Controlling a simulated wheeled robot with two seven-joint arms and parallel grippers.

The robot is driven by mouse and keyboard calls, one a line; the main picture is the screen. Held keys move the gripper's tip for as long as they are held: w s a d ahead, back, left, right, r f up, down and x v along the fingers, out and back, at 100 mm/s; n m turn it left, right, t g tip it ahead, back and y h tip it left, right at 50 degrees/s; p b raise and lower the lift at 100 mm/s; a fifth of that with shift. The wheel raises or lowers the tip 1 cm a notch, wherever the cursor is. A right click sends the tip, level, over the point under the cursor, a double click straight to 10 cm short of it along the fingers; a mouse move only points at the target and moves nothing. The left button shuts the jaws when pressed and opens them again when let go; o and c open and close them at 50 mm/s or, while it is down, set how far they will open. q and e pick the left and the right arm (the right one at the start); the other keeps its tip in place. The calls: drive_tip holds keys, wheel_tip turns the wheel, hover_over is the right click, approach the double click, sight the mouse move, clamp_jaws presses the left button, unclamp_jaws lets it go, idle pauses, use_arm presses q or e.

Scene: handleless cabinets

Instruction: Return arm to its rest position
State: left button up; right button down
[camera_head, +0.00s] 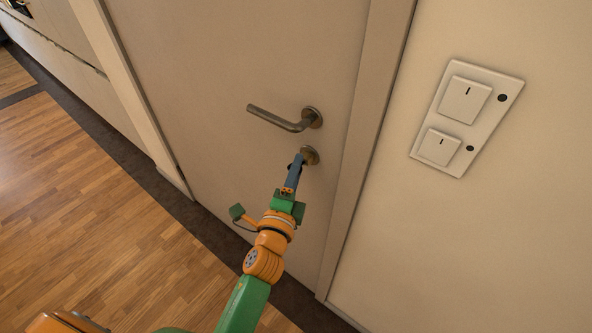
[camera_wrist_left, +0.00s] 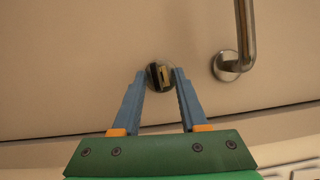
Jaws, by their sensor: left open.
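My left arm reaches up from the bottom of the head view to a closed beige door (camera_head: 230,60). My left gripper (camera_head: 299,160) is at the round lock plate (camera_head: 312,154) below the metal lever handle (camera_head: 282,120). In the left wrist view, the gripper (camera_wrist_left: 160,74) is open. Its blue fingers stand on either side of a small black and brass-coloured piece (camera_wrist_left: 160,76) on the lock plate. Whether the fingertips touch the plate cannot be told. The handle also shows in the wrist view (camera_wrist_left: 244,45), to the right of the fingers. My right gripper is not in view.
The door frame (camera_head: 366,130) stands right of the arm, and a white switch panel (camera_head: 466,118) is on the wall beyond it. A pale low cabinet or wall (camera_head: 75,85) runs along the left.

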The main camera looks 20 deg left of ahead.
use_arm(q)
drive_tip(key=s+b, duration=0.1)
drive_tip(key=s, duration=0.5)
drive_tip(key=s+d+f+n+g+h, duration=0.1)
drive_tip(key=s+f+n+g, duration=0.2)
drive_tip(key=f, duration=0.7)
drive_tip(key=s+d+f+n+g+h, duration=0.1)
drive_tip(key=s+f+n+g, duration=0.2)
drive_tip(key=f, duration=0.7)
drive_tip(key=s+d+f+n+g, duration=0.1)
drive_tip(key=s+f+g, duration=0.35)
drive_tip(key=f, duration=0.55)
drive_tip(key=s+a+f+n+g, duration=0.2)
drive_tip(key=s+a+f+n, duration=0.1)
drive_tip(key=s, duration=0.4)
drive_tip(key=s+a+f+n+g, duration=0.2)
drive_tip(key=s+f, duration=0.3)
drive_tip(key=s, duration=0.3)
drive_tip(key=s+a+f+n+g+y, duration=0.1)
drive_tip(key=s+a+f+n+g, duration=0.2)
drive_tip(key=s+f, duration=0.2)
drive_tip(key=shift+s+a+n+p, duration=0.3)
drive_tip(key=shift+s+n+p, duration=0.1)
drive_tip(key=shift+s, duration=0.8)
